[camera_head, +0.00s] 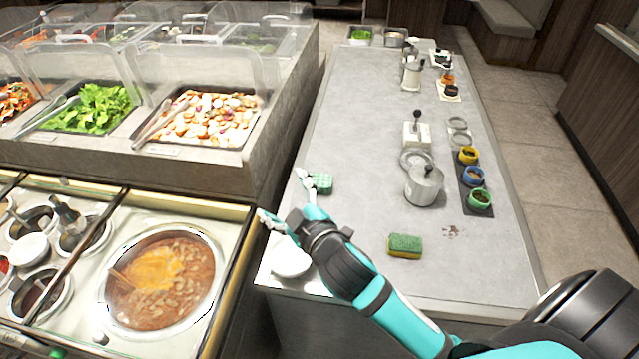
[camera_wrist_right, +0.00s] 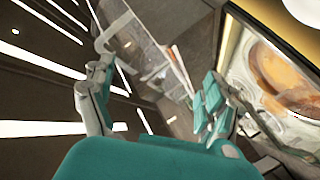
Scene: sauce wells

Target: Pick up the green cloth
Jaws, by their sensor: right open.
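The green cloth (camera_head: 322,183), a small folded checked piece, lies on the grey counter (camera_head: 350,140) near its left edge. My right gripper (camera_head: 284,194) is open, its fingers spread at the counter's left edge. One fingertip is just left of the cloth in the picture; I cannot tell whether it touches. The cloth is not between the fingers. In the right wrist view the open fingers (camera_wrist_right: 155,75) show nothing held, and I cannot make out the cloth there. My left gripper is not in view.
A green-and-yellow sponge (camera_head: 405,246) lies right of my forearm. A lidded metal pot (camera_head: 424,186) and a dark tray (camera_head: 463,184) with small coloured cups stand further right. A white bowl (camera_head: 291,262) sits by my wrist. A soup well (camera_head: 160,280) is at left.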

